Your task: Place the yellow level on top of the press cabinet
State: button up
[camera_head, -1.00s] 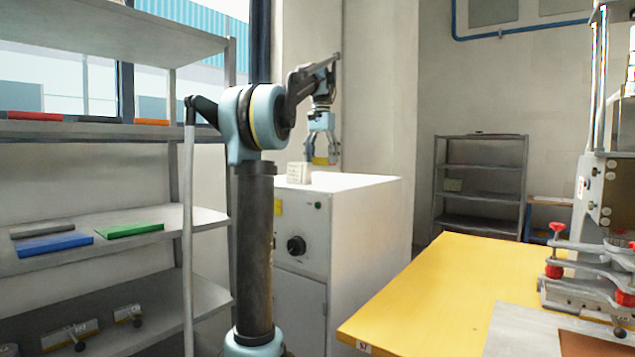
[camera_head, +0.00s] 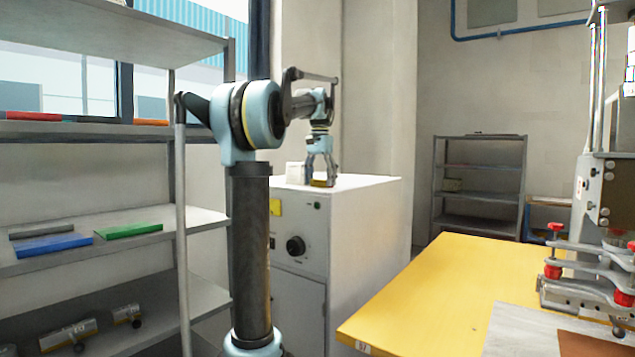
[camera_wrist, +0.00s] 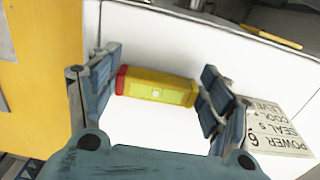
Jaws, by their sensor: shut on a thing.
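The yellow level (camera_wrist: 157,88) is a short yellow bar with a red end cap, lying crosswise between my fingers in the wrist view. My gripper (camera_head: 321,177) is shut on it and points down over the top of the white press cabinet (camera_head: 365,184). The cabinet's white top (camera_wrist: 150,125) fills the middle of the wrist view.
A small white lettered block (camera_wrist: 275,133) stands on the cabinet beside my gripper. Metal shelves (camera_head: 75,130) with coloured bars are at left. A yellow table (camera_head: 450,285) with clamps stands at right. The cabinet top right of my gripper is clear.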

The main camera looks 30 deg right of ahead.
jog(key=o, duration=1.2)
jog(key=shift+f, duration=0.1)
jog(key=shift+c, duration=0.2)
notch_tip(320, 180, up, 12)
jog(key=s+a+f+n+t, duration=0.1)
jog(key=s+a+f+n, duration=0.25)
jog(key=a+f, duration=0.8)
jog(key=s+a+f+n, duration=0.35)
jog(key=a+f, duration=0.45)
jog(key=a, duration=0.6)
jog(key=s+a+f+n, duration=0.2)
jog(key=s+a+f, duration=0.2)
jog(key=f, duration=0.6)
jog(key=s+a+f+n, duration=0.2)
jog(key=s+a+f, duration=0.3)
jog(key=f, duration=0.6)
jog(key=s+a+f+n+t, duration=0.1)
jog(key=s+a+f+n, duration=0.1)
jog(key=s+a+f, duration=0.2)
jog(key=s+f, duration=0.3)
jog(key=f, duration=0.3)
jog(key=shift+a+f+n, duration=0.15)
jog(key=shift+f+n, duration=0.1)
jog(key=shift+n, duration=0.05)
